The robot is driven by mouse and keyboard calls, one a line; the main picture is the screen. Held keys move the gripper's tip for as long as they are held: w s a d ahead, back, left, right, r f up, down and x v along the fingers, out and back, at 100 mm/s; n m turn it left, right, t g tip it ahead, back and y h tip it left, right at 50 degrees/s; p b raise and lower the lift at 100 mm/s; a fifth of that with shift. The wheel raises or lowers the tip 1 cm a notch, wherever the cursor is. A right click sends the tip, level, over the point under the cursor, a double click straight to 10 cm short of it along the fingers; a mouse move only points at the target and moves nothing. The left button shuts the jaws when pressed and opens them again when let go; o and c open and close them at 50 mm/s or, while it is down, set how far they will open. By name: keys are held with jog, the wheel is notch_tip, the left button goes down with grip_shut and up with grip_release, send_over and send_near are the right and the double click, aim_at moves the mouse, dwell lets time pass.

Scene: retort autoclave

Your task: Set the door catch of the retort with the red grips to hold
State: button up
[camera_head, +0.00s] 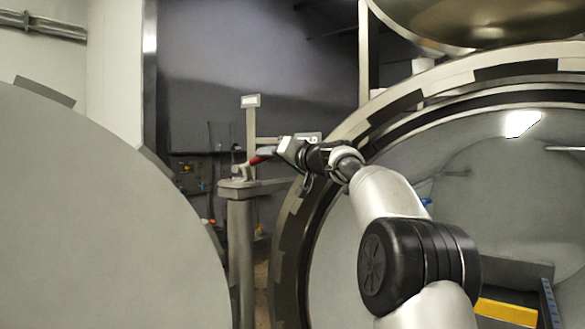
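A round retort (289,240) stands open at the right, with a notched ring around its mouth. Its large grey round door (90,220) fills the left. Between them is a grey post (240,245) with a small catch mechanism on top. A lever with a red grip (262,157) slants up to the right from it. My gripper (277,152) is at the upper end of this red grip, touching or very near it. The fingers are small and partly hidden, so I cannot tell whether they are closed on it.
A small label plate (250,101) stands on an upright behind the post. A yellow piece (506,313) lies low inside the retort mouth at the right. A dark wall with shelves is behind. My arm crosses in front of the retort mouth.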

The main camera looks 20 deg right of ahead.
jog(key=b+v, duration=0.1)
jog(key=v, duration=1.1)
jog(key=shift+s, duration=0.25)
jog(key=shift+f, duration=0.1)
